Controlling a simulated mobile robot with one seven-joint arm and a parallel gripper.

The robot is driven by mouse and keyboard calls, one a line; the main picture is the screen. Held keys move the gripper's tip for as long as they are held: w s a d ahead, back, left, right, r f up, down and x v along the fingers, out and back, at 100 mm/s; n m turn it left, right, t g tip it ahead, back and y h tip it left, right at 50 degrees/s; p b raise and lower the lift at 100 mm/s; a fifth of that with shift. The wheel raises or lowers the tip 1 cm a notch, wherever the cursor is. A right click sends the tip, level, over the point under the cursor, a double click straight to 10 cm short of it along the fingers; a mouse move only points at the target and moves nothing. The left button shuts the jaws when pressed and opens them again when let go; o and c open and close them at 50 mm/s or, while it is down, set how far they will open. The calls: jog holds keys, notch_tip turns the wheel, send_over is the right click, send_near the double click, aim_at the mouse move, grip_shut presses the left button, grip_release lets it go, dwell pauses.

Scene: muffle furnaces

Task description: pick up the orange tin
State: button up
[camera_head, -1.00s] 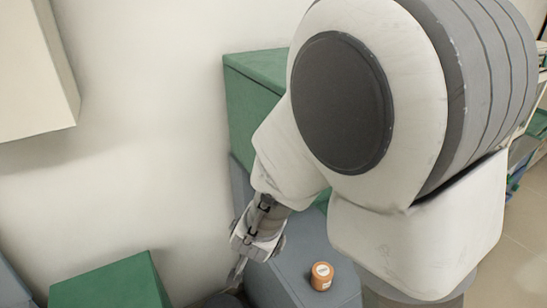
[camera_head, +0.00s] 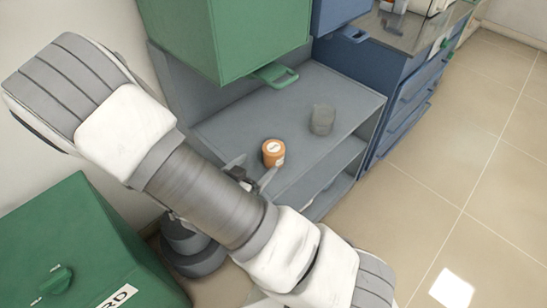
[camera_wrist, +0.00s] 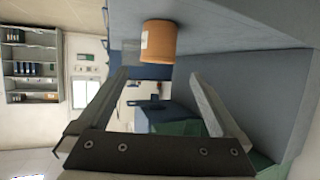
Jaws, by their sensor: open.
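The orange tin (camera_head: 273,153) stands upright on the grey shelf top (camera_head: 330,85) in the head view, with a pale label on its lid and side. My gripper (camera_head: 252,176) is just in front of and to the left of the tin, with its fingers open and empty. In the wrist view the orange tin (camera_wrist: 158,41) shows near the top, beyond the open fingertips of my gripper (camera_wrist: 160,88) and not between them. My arm hides part of the shelf's front in the head view.
A grey tin (camera_head: 322,119) stands to the right of the orange one. A green cabinet with a handle (camera_head: 273,75) overhangs the back of the shelf. Blue drawers (camera_head: 405,95) stand at right, a green box (camera_head: 75,245) at lower left. Tiled floor (camera_head: 450,190) is clear at right.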

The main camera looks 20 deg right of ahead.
aim_at(268, 156)
jog(key=b+x, duration=0.2)
jog(key=x, duration=0.6)
jog(key=shift+f, duration=0.15)
jog(key=shift+d+r+b+x, duration=0.15)
jog(key=shift+b+x, duration=0.4)
jog(key=shift+x, duration=0.9)
jog(key=shift+d+r+b+x, duration=0.15)
jog(key=shift+b+x, duration=0.4)
jog(key=shift+x, duration=0.9)
jog(key=shift+a+r, duration=0.1)
jog(key=shift+a, duration=0.05)
jog(key=c, duration=1.2)
jog(key=shift+r, duration=0.15)
